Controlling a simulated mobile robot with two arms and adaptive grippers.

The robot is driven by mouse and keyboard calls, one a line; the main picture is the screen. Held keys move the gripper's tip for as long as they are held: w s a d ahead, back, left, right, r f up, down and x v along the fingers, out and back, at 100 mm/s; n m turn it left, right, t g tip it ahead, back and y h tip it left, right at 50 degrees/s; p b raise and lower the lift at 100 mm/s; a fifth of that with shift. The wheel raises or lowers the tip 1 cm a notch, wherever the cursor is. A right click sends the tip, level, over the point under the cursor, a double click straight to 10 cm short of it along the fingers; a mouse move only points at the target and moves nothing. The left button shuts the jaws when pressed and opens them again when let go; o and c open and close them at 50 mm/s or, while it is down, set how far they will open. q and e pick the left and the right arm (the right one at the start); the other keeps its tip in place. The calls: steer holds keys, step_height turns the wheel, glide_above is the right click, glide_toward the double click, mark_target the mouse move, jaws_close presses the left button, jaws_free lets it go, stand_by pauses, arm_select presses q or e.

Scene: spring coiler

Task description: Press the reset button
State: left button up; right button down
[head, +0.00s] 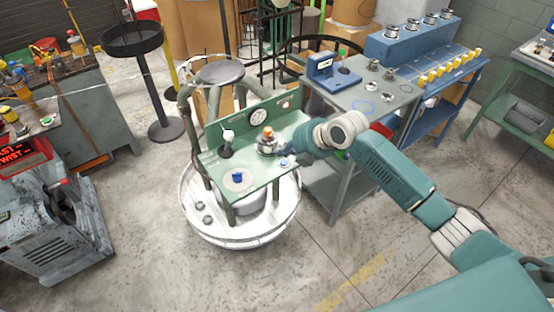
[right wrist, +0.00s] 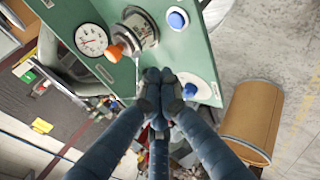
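A green control panel (head: 215,160) stands on a round white base. It carries a blue button (head: 238,176) on a pale disc at the front left and a smaller blue button (head: 285,163) at the right. No reset label is legible, so I cannot tell which is the reset button. In the right wrist view one blue button (right wrist: 177,19) is at the top and another (right wrist: 189,90) sits on a white disc. My right gripper (head: 287,149) is over the panel's right side. Its fingertips (right wrist: 160,88) are together and look empty; contact cannot be told. My left gripper is not in view.
An orange knob (head: 268,133) on a silver cylinder, a white-ball lever (head: 228,134) and a gauge (head: 257,117) crowd the panel. A grey table (head: 345,105) stands at right. A grey machine (head: 50,215) is at left. The floor in front is clear.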

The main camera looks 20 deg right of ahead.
mark_target(286, 163)
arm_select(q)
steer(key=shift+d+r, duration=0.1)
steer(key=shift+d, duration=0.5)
arm_select(e)
steer(key=shift+n+t, duration=0.3)
steer(key=shift+n, duration=0.5)
steer(key=w+d+r, duration=0.2)
steer(key=r, duration=0.1)
steer(key=shift+w+r, duration=0.2)
steer(key=shift+w, duration=0.2)
arm_select(q)
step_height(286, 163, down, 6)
steer(key=b, duration=0.6)
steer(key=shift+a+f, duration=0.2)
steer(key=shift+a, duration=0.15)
arm_select(e)
step_height(286, 163, down, 9)
steer(key=shift+d+r, duration=0.1)
arm_select(q)
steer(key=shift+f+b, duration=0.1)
steer(key=shift+b, duration=0.25)
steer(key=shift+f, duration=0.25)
arm_select(e)
steer(key=shift+f, duration=0.4)
